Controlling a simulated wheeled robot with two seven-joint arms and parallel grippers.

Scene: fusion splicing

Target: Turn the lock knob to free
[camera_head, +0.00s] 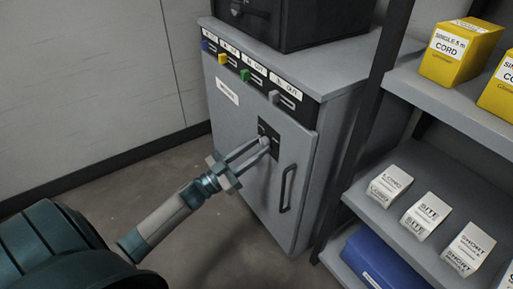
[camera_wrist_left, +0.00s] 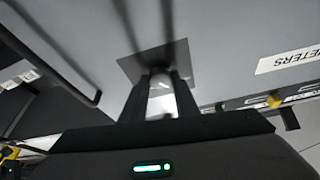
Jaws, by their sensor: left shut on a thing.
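The lock knob (camera_head: 264,141) sits on a small dark plate (camera_head: 270,152) on the front of the grey cabinet (camera_head: 239,125). My left gripper (camera_head: 262,145) reaches the plate from the left and is shut on the knob. In the left wrist view, the knob (camera_wrist_left: 161,82) shows pale between the two dark fingers, with the dark plate (camera_wrist_left: 130,66) behind it. The fingers hide most of the knob, and I cannot tell its turn angle. My right gripper is in neither view.
A vertical door handle (camera_head: 287,188) is right of the plate. Coloured connectors, including a green one (camera_head: 245,75), line the cabinet's top edge. A black case (camera_head: 300,22) stands on top. Shelves with yellow (camera_head: 455,62) and white boxes (camera_head: 426,216) stand close on the right. Floor at left is clear.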

